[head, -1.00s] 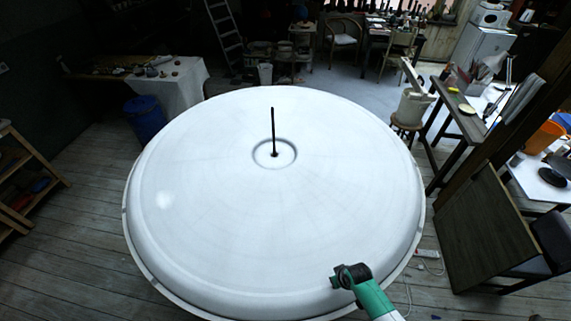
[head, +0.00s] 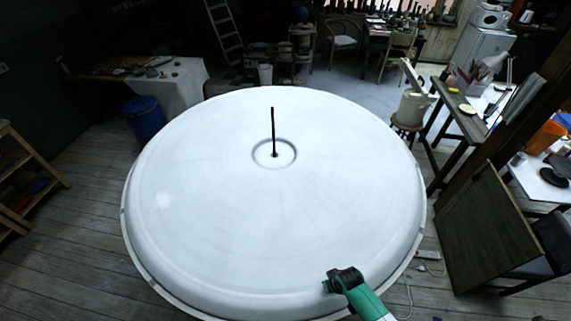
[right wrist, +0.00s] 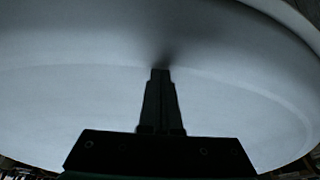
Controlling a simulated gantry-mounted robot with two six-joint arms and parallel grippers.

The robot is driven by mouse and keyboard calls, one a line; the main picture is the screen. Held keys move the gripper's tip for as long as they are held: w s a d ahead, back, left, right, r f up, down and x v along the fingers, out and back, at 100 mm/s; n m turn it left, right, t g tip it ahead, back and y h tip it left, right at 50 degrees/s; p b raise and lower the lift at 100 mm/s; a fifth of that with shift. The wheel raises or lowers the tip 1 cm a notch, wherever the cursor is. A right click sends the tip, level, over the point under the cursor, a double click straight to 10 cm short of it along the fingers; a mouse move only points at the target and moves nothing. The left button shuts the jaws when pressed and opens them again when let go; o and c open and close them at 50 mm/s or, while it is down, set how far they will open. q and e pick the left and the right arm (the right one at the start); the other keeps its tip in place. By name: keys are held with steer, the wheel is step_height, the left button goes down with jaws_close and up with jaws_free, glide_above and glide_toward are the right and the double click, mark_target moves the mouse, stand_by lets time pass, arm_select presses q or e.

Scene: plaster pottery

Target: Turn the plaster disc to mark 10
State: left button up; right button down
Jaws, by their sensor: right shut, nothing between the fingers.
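The large white plaster disc (head: 230,225) fills the middle of the head view, with a shallow round recess and an upright black rod (head: 273,132) at its centre. Faint lines run over its surface; I can read no mark numbers. My right arm reaches in from the lower right to the disc's near right rim. In the right wrist view my right gripper (right wrist: 160,72) is shut and empty. Its tips are at or very near the pale disc surface (right wrist: 70,95), with a dark shadow at them; I cannot tell whether they touch. My left gripper is out of view.
A dark wooden panel (head: 486,229) and a chair stand right of the disc. A bucket on a stool (head: 411,107) is behind it on the right. A blue bin (head: 144,118) stands at the left. Open plank floor surrounds the disc's near left side.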

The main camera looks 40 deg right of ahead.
mark_target(285, 294)
steer(key=shift+w+a+r, duration=0.1)
steer(key=shift+w+a, duration=0.4)
steer(key=shift+a, duration=0.45)
steer(key=shift+w+a+f, duration=0.1)
steer(key=shift+w+a, duration=0.45)
steer(key=shift+a, duration=0.4)
steer(key=shift+w+a+r, duration=0.1)
steer(key=shift+w+a, duration=0.4)
steer(key=shift+a, duration=0.45)
steer(key=shift+w+a+f+b, duration=0.1)
steer(key=shift+w+a+b, duration=0.2)
steer(key=shift+w+a, duration=0.5)
steer(key=shift+w+a+f+b, duration=0.1)
steer(key=shift+w+a+b, duration=0.25)
steer(key=shift+a, duration=0.65)
steer(key=shift+w+a+b, duration=0.2)
steer(key=shift+w+a, duration=0.55)
steer(key=shift+a, duration=0.15)
steer(key=shift+w+a+b, duration=0.35)
steer(key=shift+w+a, duration=0.25)
steer(key=shift+a, duration=0.2)
steer(key=shift+w+a, duration=0.1)
steer(key=shift+a, duration=0.1)
steer(key=shift+f, duration=0.1)
